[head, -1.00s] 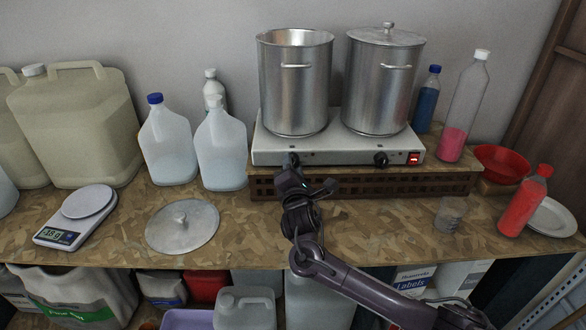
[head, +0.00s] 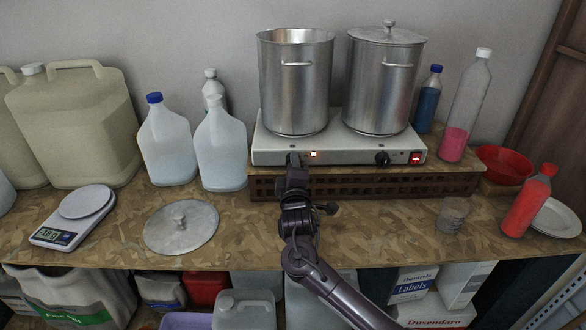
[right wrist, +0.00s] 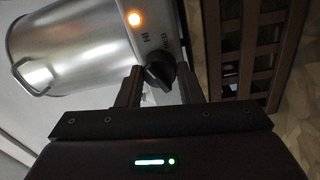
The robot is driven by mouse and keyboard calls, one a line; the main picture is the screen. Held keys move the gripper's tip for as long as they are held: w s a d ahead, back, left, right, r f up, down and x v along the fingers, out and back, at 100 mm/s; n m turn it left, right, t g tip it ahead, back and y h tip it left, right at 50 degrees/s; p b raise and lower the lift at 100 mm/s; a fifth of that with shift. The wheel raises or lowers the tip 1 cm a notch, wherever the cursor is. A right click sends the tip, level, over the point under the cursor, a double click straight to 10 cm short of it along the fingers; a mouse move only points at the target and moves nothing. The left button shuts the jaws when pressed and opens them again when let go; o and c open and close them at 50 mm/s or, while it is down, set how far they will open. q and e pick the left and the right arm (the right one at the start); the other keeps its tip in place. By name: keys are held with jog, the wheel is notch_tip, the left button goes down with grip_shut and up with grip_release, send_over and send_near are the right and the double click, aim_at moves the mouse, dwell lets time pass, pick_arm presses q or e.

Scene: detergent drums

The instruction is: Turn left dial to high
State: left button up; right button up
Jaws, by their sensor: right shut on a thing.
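The hot plate (head: 345,150) is a white twin-burner unit on a brown slatted stand. Its black left dial (head: 293,158) shows just past my right gripper (head: 294,167) and is partly hidden by it. In the right wrist view the left dial (right wrist: 160,72) sits between the two fingers of my right gripper (right wrist: 160,88), which is shut on it. "HI" lettering (right wrist: 146,40) shows beside the dial. An orange indicator light (head: 313,154) glows right of the dial; it also shows in the right wrist view (right wrist: 134,18). My left gripper is out of view.
An open steel pot (head: 296,85) and a lidded pot (head: 383,85) stand on the hot plate. The right dial (head: 382,159) and a lit red switch (head: 415,158) are to the right. A loose lid (head: 180,226), scale (head: 75,217) and jugs (head: 165,145) are to the left.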

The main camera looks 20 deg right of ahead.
jog(key=shift+m, duration=0.5)
jog(key=o, duration=1)
jog(key=b+v, duration=0.2)
jog(key=v, duration=0.5)
jog(key=shift+s, duration=0.35)
